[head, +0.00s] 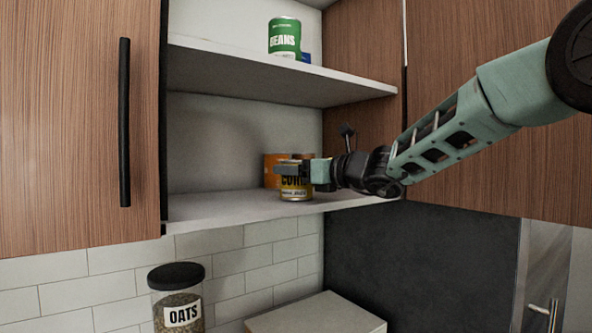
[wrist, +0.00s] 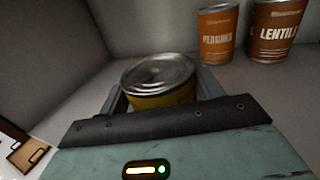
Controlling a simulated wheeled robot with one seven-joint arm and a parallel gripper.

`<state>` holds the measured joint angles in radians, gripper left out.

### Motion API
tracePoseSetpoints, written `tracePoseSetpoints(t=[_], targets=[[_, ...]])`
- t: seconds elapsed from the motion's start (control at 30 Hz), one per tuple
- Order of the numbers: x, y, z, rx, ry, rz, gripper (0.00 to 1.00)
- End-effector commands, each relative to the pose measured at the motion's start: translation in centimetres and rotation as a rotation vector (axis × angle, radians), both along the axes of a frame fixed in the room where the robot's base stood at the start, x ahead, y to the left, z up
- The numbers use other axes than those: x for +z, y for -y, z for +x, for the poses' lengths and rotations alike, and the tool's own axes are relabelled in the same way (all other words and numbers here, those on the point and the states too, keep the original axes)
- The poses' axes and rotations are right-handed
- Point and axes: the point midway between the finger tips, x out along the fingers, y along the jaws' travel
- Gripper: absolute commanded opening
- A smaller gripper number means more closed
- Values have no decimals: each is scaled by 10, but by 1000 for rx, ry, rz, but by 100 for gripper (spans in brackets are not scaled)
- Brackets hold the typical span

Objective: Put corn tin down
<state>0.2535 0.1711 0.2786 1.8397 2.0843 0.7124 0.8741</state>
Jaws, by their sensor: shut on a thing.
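The corn tin (head: 296,193) has a yellow label with black lettering and stands upright at the lower cabinet shelf (head: 235,208), near its front edge. Its silver lid and yellow side show in the wrist view (wrist: 160,88). My gripper (head: 290,170) reaches in from the right and is shut on the tin, with one finger on either side of it in the wrist view. The tin's base looks level with the shelf surface in the head view. I cannot tell whether it bears fully on the shelf. The fingers hide part of the label.
An orange peaches tin (wrist: 217,35) and a brown lentils tin (wrist: 274,30) stand behind on the same shelf. A green beans tin (head: 284,37) is on the upper shelf. The lower shelf's left part is bare. An oats jar (head: 178,300) stands below.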

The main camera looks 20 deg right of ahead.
Motion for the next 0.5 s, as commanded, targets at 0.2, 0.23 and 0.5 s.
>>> tracePoseSetpoints(t=[0.2, 0.23, 0.5], targets=[[-2, 0, 0, 0, 0, 0, 87], [-2, 0, 0, 0, 0, 0, 87], [0, 0, 0, 0, 0, 0, 87]])
